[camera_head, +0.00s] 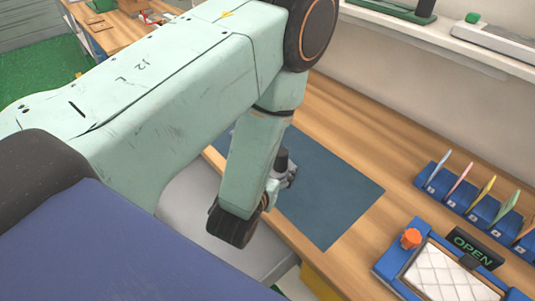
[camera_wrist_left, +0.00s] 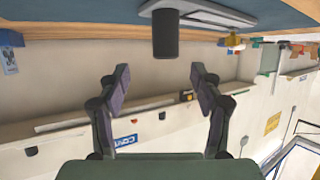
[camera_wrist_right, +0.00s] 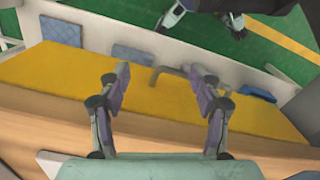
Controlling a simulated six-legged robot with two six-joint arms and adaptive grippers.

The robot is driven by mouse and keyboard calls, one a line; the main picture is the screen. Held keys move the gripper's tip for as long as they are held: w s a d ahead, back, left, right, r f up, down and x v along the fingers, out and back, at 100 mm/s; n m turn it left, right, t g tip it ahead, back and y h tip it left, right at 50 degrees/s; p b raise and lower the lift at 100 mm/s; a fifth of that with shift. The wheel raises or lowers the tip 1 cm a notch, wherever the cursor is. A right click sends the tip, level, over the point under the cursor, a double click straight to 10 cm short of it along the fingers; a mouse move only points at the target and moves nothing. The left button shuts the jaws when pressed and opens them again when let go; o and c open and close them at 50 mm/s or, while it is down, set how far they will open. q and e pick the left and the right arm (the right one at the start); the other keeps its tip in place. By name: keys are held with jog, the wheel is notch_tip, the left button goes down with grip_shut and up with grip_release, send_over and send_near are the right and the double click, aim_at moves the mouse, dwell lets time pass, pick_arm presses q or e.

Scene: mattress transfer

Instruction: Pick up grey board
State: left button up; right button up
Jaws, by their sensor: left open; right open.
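The grey board (camera_wrist_left: 205,13) lies on the blue mat and has an upright black cylindrical handle (camera_wrist_left: 166,36). The left wrist view shows it upside down, near the top. In the head view the handle (camera_head: 282,157) shows beside my left arm, which hides most of the board. My left gripper (camera_wrist_left: 159,76) is open and empty, with the handle ahead between the fingers' lines, apart from them. In the head view my left gripper (camera_head: 271,193) is partly hidden, close to the handle. My right gripper (camera_wrist_right: 157,76) is open and empty in the right wrist view.
The blue mat (camera_head: 335,205) lies on the wooden table (camera_head: 350,130). At the right stand a blue rack (camera_head: 480,210) of coloured cards, an OPEN sign (camera_head: 478,248) and a blue-framed quilted pad (camera_head: 450,275). The right wrist view shows a yellow surface (camera_wrist_right: 70,85) ahead.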

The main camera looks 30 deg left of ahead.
aim_at(279, 171)
pick_arm(q)
jog(key=shift+w+f, duration=0.3)
jog(key=shift+f, duration=0.3)
jog(key=shift+w+a+f, duration=0.2)
jog(key=shift+w, duration=0.2)
jog(key=shift+w+a+f, duration=0.15)
jog(key=shift+w+a, duration=0.05)
jog(key=shift+w, duration=0.2)
jog(key=x, duration=0.6)
jog(key=shift+s+a+f, duration=0.2)
jog(key=shift+a+f, duration=0.1)
jog(key=shift+s+d+r, duration=0.15)
jog(key=shift+d, duration=0.05)
jog(key=shift+c, duration=0.2)
jog(key=shift+a, duration=0.15)
jog(key=c, duration=1.2)
jog(key=shift+w, duration=0.2)
grip_shut()
